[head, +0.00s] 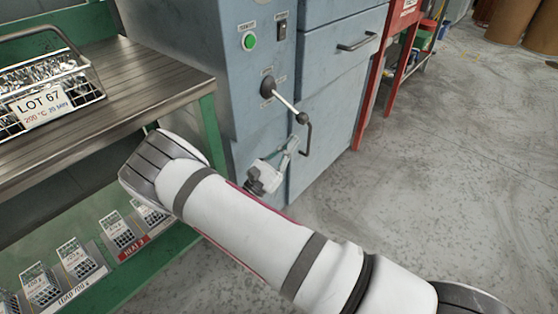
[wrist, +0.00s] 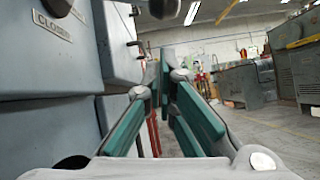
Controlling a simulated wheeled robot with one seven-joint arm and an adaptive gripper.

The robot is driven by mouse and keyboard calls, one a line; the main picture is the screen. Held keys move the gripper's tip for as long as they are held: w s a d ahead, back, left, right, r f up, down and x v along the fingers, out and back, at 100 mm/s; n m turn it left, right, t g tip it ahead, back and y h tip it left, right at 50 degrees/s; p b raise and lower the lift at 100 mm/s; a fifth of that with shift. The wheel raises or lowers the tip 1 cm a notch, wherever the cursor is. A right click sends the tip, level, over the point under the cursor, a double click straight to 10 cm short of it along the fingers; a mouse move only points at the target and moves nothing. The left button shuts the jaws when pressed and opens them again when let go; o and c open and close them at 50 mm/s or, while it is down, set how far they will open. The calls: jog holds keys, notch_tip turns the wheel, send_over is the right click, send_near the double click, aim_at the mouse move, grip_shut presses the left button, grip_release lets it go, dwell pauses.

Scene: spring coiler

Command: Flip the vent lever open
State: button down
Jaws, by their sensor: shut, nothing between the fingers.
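The vent lever (head: 286,104) is a pale metal rod on a dark round hub on the front of the blue-grey cabinet. It slants down to the right and ends in a dark knob. In the wrist view its dark hub (wrist: 58,6) shows at the top left above a "CLOSED" label (wrist: 52,25), and a dark rounded end, seemingly the knob (wrist: 163,8), shows at the top centre. My gripper (head: 293,142) is below the knob, close to the cabinet front. In the wrist view its green-sided fingers (wrist: 166,62) converge, shut and empty. Contact with the lever cannot be told.
A dark vertical handle (head: 308,138) is just right of my gripper. A green-lit button (head: 249,41) and a switch (head: 281,27) are above the lever. A workbench (head: 130,85) with a wire basket (head: 50,95) is at left. Open floor (head: 440,150) lies to the right.

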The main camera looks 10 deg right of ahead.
aim_at(305, 120)
jog(key=shift+d+r, duration=0.15)
jog(key=shift+r, duration=0.6)
jog(key=shift+d+r, duration=0.15)
jog(key=shift+r, duration=0.55)
jog(key=shift+s, duration=0.1)
